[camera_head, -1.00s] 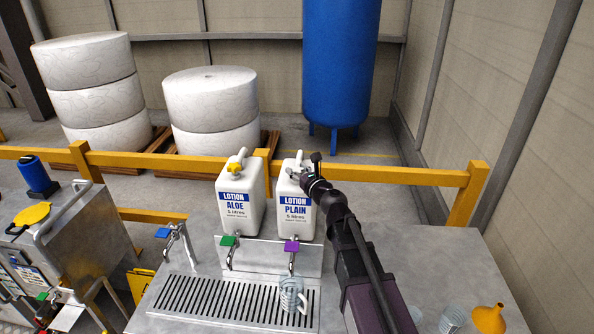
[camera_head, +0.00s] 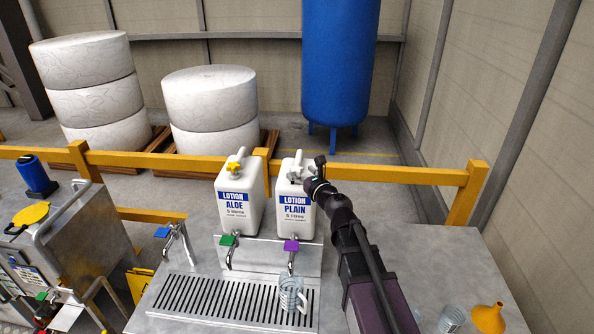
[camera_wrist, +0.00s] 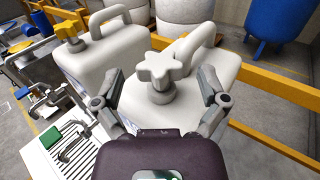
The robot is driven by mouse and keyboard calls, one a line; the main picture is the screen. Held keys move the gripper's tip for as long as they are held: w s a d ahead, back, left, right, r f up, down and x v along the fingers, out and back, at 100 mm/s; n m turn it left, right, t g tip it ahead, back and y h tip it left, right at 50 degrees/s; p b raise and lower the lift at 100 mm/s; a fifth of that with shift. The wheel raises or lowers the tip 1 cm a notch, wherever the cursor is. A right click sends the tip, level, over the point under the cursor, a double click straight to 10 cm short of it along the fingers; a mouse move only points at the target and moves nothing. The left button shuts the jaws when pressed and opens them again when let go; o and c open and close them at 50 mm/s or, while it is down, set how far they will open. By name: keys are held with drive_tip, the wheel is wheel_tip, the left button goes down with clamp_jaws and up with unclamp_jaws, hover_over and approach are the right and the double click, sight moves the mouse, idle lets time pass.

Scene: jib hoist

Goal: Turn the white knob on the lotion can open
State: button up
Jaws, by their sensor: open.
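The lotion can marked PLAIN (camera_head: 296,212) stands upright at the back of the steel counter. Its white star-shaped knob (camera_wrist: 160,72) is on top, in the middle of the wrist view; in the head view it (camera_head: 296,173) is partly hidden by my gripper. My gripper (camera_wrist: 160,92) is open, with one finger on each side of the knob's stem and a gap showing on both sides. In the head view my gripper (camera_head: 306,176) comes in from the right of the can's top.
The ALOE can (camera_head: 238,205) with a yellow knob (camera_head: 233,168) stands to the left. Purple (camera_head: 291,246) and green (camera_head: 228,240) taps sit above the drip grate, where a clear jug (camera_head: 291,295) stands. A yellow rail (camera_head: 400,175) runs behind.

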drive_tip(key=v, duration=0.9)
drive_tip(key=shift+s+d, duration=0.15)
drive_tip(key=shift+s, duration=0.15)
drive_tip(key=shift+r, duration=0.1)
drive_tip(key=w+d+f+m+t+h+b, duration=0.25)
drive_tip(key=d+m+h, duration=0.8)
drive_tip(key=m, duration=0.55)
drive_tip(key=s+d+f+m+g+h, duration=0.2)
drive_tip(key=d+f+m+g+h, duration=0.3)
drive_tip(key=d+f+m, duration=0.6)
drive_tip(key=s+a+f+m+g+y+b, duration=0.1)
drive_tip(key=s+a+f+m+g+y, duration=0.1)
drive_tip(key=s+f+m+g, duration=0.3)
drive_tip(key=s+a+f+m+g+y+b, duration=0.1)
drive_tip(key=s+a+f+m+g+y, duration=0.2)
drive_tip(key=s+m, duration=0.8)
wheel_tip(320, 180, down, 2)
drive_tip(key=g, duration=0.4)
drive_tip(key=shift+a+f+b, duration=0.15)
drive_tip(key=shift+a+b, duration=0.15)
drive_tip(key=shift+b, duration=0.05)
